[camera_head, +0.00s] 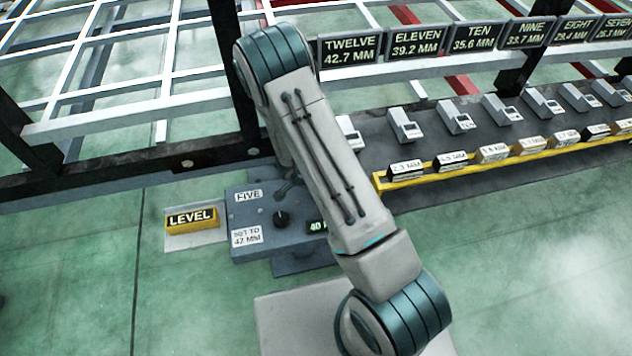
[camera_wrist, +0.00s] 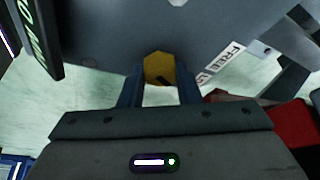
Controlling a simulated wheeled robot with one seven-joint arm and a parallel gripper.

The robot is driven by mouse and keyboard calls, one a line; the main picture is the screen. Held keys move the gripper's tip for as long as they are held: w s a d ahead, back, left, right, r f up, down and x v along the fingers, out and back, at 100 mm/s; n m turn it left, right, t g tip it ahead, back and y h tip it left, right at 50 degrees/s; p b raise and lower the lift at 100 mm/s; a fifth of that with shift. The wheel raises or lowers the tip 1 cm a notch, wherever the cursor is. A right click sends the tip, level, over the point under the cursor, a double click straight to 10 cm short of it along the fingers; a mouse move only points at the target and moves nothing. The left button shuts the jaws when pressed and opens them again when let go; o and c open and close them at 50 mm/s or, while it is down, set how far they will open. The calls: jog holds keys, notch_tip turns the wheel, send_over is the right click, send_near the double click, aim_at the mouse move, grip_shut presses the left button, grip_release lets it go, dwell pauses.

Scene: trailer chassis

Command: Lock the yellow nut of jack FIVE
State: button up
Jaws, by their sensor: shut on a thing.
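The unit labelled FIVE (camera_head: 262,213) stands on the floor at left of centre in the head view. It has a dark knob (camera_head: 281,219), a card reading "SET TO 42 MM" (camera_head: 247,236) and a green display (camera_head: 318,226) starting with 40, partly behind my arm. In the wrist view the yellow nut (camera_wrist: 158,68) sits under a grey body, with a dark mark on its lower part. My gripper (camera_wrist: 159,84) is shut on the nut, one finger on each side. A "FREE" label (camera_wrist: 224,60) is right of the nut. My arm hides the gripper and nut in the head view.
A yellow LEVEL block (camera_head: 191,219) lies left of the unit. A dark bench with several grey devices (camera_head: 404,124) and a yellow-edged rack of tags (camera_head: 480,158) runs right. A dark frame beam (camera_head: 120,166) passes behind. Green floor (camera_head: 540,270) is clear at lower right.

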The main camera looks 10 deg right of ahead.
jog(key=shift+w+r+m+g+p, duration=0.25)
jog(key=shift+m+p, duration=0.65)
jog(key=shift+p, duration=1.65)
jog(key=shift+r+h+p, duration=0.1)
jog(key=shift+h+p, duration=0.2)
jog(key=shift+p, duration=0.25)
jog(key=shift+m+g+p, duration=0.25)
jog(key=shift+m+p, duration=0.15)
jog(key=shift+p, duration=0.25)
jog(key=shift+f, duration=0.3)
jog(key=o, duration=1)
jog(key=shift+s, duration=0.1)
jog(key=p+v, duration=0.5)
jog(key=v, duration=0.8)
jog(key=shift+a+r, duration=0.15)
jog(key=shift+r, duration=0.2)
